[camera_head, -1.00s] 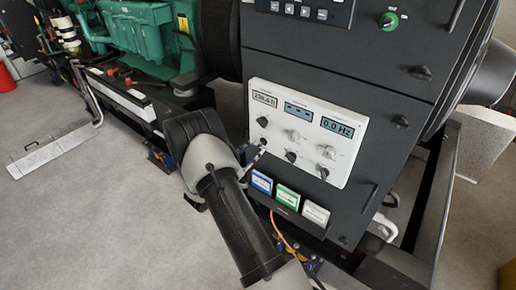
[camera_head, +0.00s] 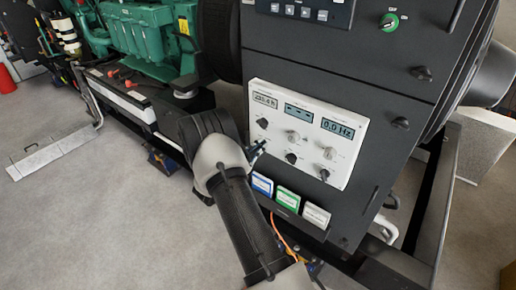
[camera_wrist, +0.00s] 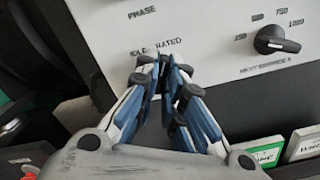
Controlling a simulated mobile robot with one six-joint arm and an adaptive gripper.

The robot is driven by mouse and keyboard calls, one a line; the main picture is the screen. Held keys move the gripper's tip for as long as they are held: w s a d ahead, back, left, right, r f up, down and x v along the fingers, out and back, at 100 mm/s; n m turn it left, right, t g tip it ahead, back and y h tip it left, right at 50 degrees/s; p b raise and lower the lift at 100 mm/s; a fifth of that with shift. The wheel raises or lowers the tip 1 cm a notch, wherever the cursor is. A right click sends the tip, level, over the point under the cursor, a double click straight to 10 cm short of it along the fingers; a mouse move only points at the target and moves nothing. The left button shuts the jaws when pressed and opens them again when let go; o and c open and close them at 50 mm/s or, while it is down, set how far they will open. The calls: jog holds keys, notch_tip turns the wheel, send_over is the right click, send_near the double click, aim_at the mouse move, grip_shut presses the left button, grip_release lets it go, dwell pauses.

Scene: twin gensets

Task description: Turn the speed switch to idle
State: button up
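The white control panel (camera_head: 306,142) on the dark cabinet carries several knobs and small displays. In the wrist view, the label "IDLE RATED" (camera_wrist: 155,47) is printed on the panel just beyond my fingertips. The speed switch under that label is hidden behind my fingers, so I cannot see where it points. My gripper (camera_wrist: 155,72) has its two blue-grey fingers almost together, with a narrow dark gap between the tips. I cannot tell whether they grip the switch. In the head view, my gripper (camera_head: 258,149) is at the panel's lower left.
A black selector knob (camera_wrist: 277,40) with numbers around it sits right of my fingers. Blue (camera_head: 262,184), green (camera_head: 287,198) and white (camera_head: 316,214) labelled blocks line the ledge below the panel. A green engine (camera_head: 140,38) stands at the upper left. The floor at left is largely clear.

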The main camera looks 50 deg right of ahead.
jog(key=shift+n, duration=0.3)
grip_shut()
jog(key=n, duration=0.5)
jog(key=shift+p, duration=0.3)
jog(key=n+p, duration=0.1)
jog(key=n, duration=0.5)
jog(key=shift+n, duration=0.3)
jog(key=o, duration=0.6)
grip_release()
jog(key=shift+d, duration=0.1)
jog(key=a, duration=0.8)
jog(key=s+a, duration=0.1)
jog(key=a, duration=0.3)
